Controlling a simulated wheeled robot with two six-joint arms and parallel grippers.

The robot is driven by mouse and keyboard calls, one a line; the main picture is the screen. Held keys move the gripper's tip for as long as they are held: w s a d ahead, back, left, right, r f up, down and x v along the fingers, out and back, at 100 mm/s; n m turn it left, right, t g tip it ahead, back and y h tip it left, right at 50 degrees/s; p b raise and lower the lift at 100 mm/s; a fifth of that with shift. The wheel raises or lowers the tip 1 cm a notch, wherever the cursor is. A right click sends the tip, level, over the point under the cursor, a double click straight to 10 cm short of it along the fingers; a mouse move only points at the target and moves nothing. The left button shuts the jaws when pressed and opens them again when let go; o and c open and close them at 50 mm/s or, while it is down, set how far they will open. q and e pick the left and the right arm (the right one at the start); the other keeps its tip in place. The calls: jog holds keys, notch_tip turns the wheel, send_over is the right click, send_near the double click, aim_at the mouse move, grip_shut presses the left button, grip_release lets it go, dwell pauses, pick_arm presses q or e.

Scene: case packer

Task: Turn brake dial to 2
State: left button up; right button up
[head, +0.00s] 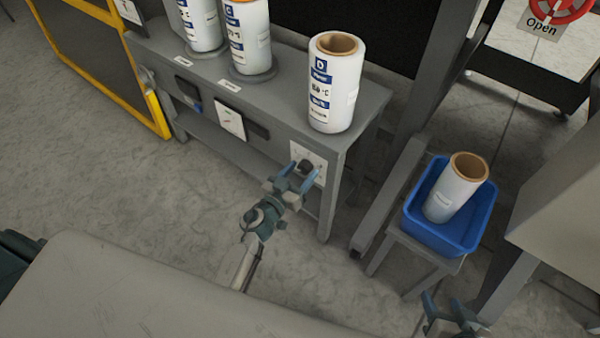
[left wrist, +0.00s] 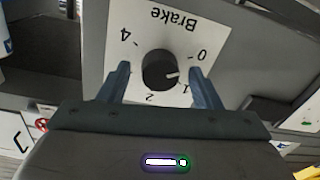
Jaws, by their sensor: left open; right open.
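The brake dial is a round black knob (left wrist: 158,70) on a white plate (left wrist: 190,35) marked "Brake", upside down in the left wrist view. Its white pointer mark faces the side with 0 and 1, about between them. The 2 is at the plate's lower edge and the 4 at upper left. In the head view the knob (head: 305,166) is on the grey bench's front. My left gripper (head: 300,175) is open in front of it. In the left wrist view its fingers (left wrist: 160,72) stand either side of the knob, with gaps. My right gripper (head: 450,308) is open and empty.
The grey bench (head: 372,95) carries several white film rolls, one (head: 338,85) above the dial. A blue bin (head: 447,240) with a roll (head: 455,188) stands on a stool at right. A yellow-framed guard (head: 150,100) is at left. The floor between is clear.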

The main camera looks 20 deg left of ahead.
pick_arm(q)
jog(key=shift+c, duration=0.5)
jog(key=c, duration=0.9)
